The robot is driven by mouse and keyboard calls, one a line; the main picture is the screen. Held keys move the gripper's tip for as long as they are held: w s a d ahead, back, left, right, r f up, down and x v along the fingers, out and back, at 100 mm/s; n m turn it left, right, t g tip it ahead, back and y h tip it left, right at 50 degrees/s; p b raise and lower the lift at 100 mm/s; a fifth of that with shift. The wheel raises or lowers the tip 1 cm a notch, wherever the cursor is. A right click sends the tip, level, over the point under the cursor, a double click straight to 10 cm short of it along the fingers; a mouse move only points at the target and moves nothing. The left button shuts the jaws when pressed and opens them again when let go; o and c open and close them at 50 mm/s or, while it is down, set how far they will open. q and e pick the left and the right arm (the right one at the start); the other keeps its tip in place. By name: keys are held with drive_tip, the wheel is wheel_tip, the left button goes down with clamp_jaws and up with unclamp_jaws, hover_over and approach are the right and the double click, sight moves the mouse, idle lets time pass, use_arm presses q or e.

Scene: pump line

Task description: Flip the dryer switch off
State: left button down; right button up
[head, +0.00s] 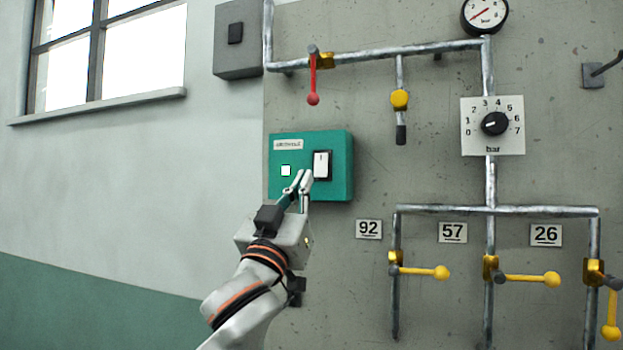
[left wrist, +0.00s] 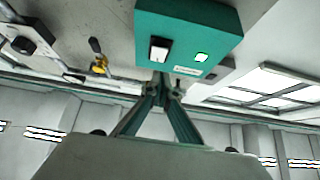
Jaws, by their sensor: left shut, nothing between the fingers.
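The dryer switch is a white rocker (head: 321,165) in a black frame on a green box (head: 343,190) on the grey wall panel. A small square lamp (head: 286,171) beside it glows white, under a label plate too small to read. My left gripper (head: 303,178) is shut and empty, its fingertips just below and left of the rocker. In the left wrist view the rocker (left wrist: 159,49) shows just beyond the closed fingertips (left wrist: 160,80); I cannot tell if they touch the box. The right gripper is not in view.
A red-handled valve (head: 313,90) hangs above the box. A yellow-and-black lever (head: 400,110), a pressure dial (head: 495,124) and a gauge (head: 484,13) are to the right. Yellow valve handles (head: 430,272) stick out from pipes at lower right.

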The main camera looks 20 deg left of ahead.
sight(317, 171)
use_arm(q)
drive_tip(key=w, duration=0.3)
drive_tip(key=shift+w+r, duration=0.1)
drive_tip(key=shift+w, duration=0.3)
drive_tip(key=shift+w+p, duration=0.35)
drive_tip(key=shift+w, duration=0.1)
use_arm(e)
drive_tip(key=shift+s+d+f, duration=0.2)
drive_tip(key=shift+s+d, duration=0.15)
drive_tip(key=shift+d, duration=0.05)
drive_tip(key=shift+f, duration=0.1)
